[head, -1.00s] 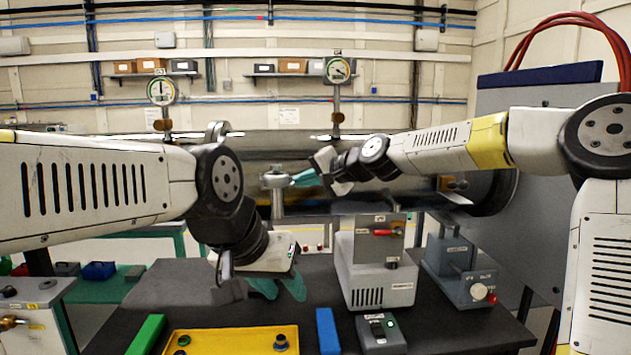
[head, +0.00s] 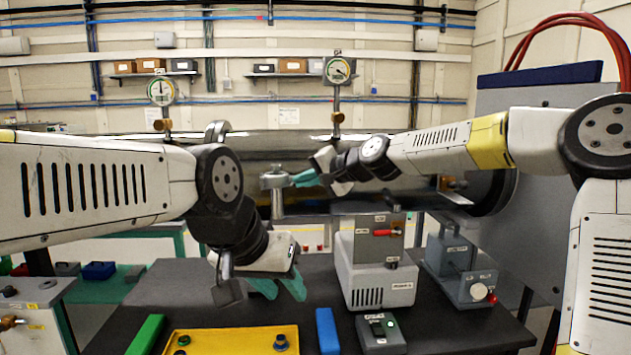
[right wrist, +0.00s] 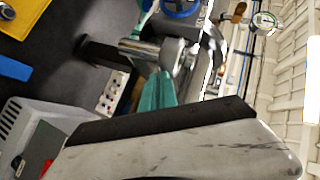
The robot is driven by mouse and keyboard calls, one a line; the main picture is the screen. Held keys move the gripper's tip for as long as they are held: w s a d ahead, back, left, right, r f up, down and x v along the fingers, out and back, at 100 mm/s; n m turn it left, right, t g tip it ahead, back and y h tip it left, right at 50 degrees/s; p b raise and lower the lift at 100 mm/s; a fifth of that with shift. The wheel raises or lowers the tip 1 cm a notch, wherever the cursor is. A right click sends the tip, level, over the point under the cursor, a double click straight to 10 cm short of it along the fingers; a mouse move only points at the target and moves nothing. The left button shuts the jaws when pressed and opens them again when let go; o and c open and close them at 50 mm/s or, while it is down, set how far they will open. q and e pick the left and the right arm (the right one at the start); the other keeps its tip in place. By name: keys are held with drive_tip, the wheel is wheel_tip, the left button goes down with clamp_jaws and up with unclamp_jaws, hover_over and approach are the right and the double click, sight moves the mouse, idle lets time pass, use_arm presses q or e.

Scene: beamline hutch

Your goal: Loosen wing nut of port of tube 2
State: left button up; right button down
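A long dark metal tube (head: 400,200) runs across the back of the table. A silver port (head: 277,181) with a round flange stands at its front, left of my right gripper (head: 304,178). My right gripper's teal fingertips are at the right side of this flange. In the right wrist view the fingers (right wrist: 158,92) are close together beside the metal port (right wrist: 150,47). The wing nut cannot be made out, and I cannot tell whether the fingers grip it. My left gripper (head: 278,288) is open and empty, pointing down above the black table.
The black table (head: 450,330) holds a yellow tray (head: 225,343), a green block (head: 147,334), a blue block (head: 327,331), a small switch box (head: 380,333), a grey pump-like box (head: 375,280) and a grey device (head: 460,270). Two dial gauges (head: 161,91) (head: 337,70) stand above the tube.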

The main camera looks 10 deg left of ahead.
idle(0.3)
drive_tip(key=shift+s+a+r+n+t+h, duration=0.2)
drive_tip(key=shift+n+h, duration=0.6)
drive_tip(key=shift+h, duration=0.55)
drive_tip(key=shift+w+a+r+n+h, duration=0.15)
drive_tip(key=shift+a+n+h, duration=0.2)
drive_tip(key=shift+n+h, duration=0.7)
drive_tip(key=shift+s+a+r+n+t+h, duration=0.2)
drive_tip(key=shift+n+h, duration=0.35)
drive_tip(key=shift+h, duration=1.05)
drive_tip(key=c, duration=1.6)
unclamp_jaws()
drive_tip(key=shift+a+f, duration=0.1)
drive_tip(key=shift+c, duration=0.2)
